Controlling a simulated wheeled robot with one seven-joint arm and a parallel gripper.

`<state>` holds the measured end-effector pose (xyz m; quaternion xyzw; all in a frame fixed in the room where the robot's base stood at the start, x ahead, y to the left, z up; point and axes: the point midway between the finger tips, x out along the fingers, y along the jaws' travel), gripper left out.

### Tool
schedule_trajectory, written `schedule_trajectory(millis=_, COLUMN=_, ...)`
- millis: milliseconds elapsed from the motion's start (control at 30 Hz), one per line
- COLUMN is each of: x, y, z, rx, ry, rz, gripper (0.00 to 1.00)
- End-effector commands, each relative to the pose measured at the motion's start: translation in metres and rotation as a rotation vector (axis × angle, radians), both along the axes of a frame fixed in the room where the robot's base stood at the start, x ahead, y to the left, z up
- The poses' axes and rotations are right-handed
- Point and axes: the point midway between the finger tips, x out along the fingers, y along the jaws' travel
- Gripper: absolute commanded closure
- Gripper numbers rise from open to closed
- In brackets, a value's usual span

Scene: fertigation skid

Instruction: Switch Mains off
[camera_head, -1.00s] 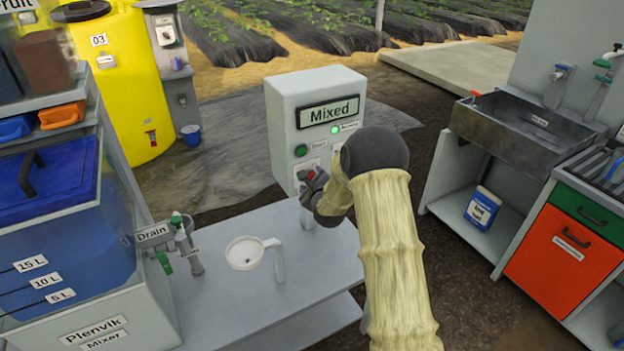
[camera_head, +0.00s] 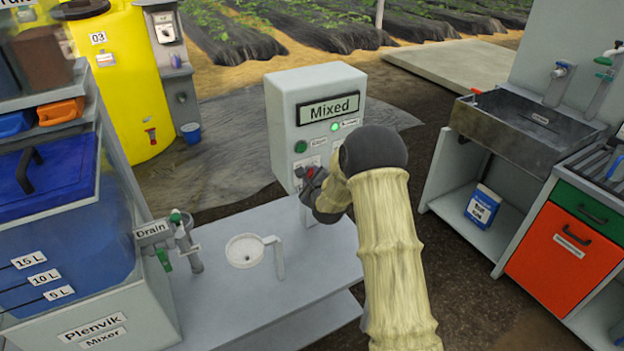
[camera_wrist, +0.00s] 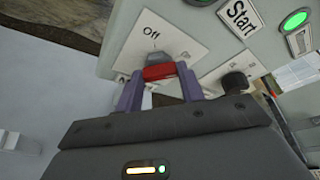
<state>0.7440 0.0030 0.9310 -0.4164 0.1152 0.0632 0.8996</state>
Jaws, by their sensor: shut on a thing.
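In the wrist view, a switch plate marked "Off" (camera_wrist: 153,36) is on the box front. A grey and red switch handle (camera_wrist: 160,71) is on this plate. My gripper (camera_wrist: 160,84) is at it, its two purple fingers shut on the handle from either side. The plate's other lettering is hidden or unreadable. In the head view my gripper (camera_head: 312,184) is at the lower box front, partly hidden by my arm.
A green Start button (camera_head: 301,146) and a black knob (camera_wrist: 235,82) sit near the switch. A white strainer cup (camera_head: 245,250) and a drain valve (camera_head: 181,235) are on the bench's left. A blue tank stands far left, a sink (camera_head: 520,125) right.

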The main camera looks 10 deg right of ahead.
Motion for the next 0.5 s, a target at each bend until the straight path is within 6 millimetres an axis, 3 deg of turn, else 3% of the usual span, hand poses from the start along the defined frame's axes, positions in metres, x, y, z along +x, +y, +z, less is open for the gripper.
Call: schedule_trajectory(millis=500, x=-0.0008, y=0.0021, z=-0.0118, rx=-0.315, ry=-0.104, rz=0.0, gripper=0.85)
